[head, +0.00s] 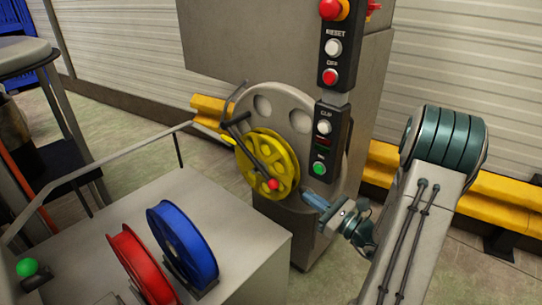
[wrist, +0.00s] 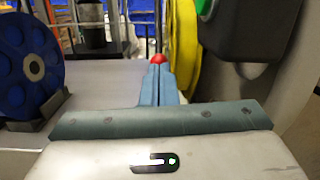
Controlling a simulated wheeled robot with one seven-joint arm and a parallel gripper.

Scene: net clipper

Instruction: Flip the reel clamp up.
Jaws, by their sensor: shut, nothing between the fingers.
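The yellow reel (head: 283,150) is mounted on the round face of the grey machine. The reel clamp (head: 250,150) is a dark bar lying across the reel, slanting down to a red knob (head: 272,184) at its lower right end. My gripper (head: 306,194) is shut and empty, to the right of the knob and slightly lower in the head view. In the wrist view my closed blue fingers (wrist: 157,68) point at the red knob (wrist: 156,58), which shows just past their tips. I cannot tell whether they touch; the head view shows a gap.
A control panel (head: 322,150) with buttons hangs right of the reel, close above my gripper. A grey bench (head: 240,225) with a red reel (head: 140,265) and a blue reel (head: 185,245) stands at front left. Yellow barriers (head: 505,205) run behind.

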